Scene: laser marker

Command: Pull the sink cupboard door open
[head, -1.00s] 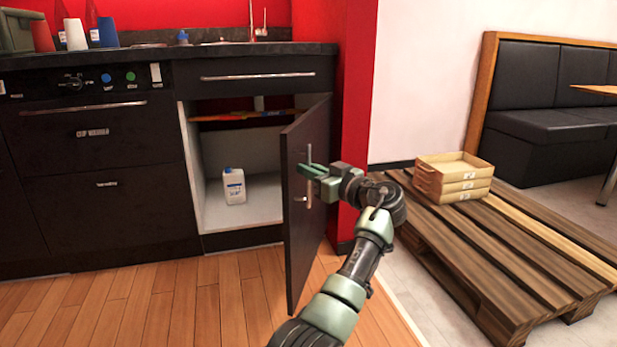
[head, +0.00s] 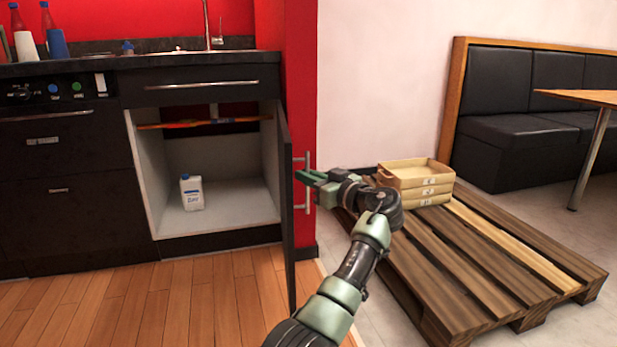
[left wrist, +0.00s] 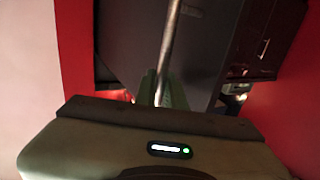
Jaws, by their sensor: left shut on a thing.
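The sink cupboard door (head: 287,205) is dark and stands wide open, swung out to the right and seen nearly edge-on in the head view. Its vertical metal bar handle (head: 307,192) is on the door's outer face. My left gripper (head: 304,177) is shut on the handle. In the left wrist view the handle (left wrist: 171,45) runs down between the gripper's green fingers (left wrist: 160,90). The open cupboard (head: 215,205) shows a pale interior with a white bottle (head: 191,193) standing on its floor. My right gripper is not in view.
A wooden pallet (head: 490,262) with stacked wooden trays (head: 416,182) lies on the floor to the right of my left arm. The red wall end (head: 300,90) stands right behind the door. The wooden floor before the cupboard is clear.

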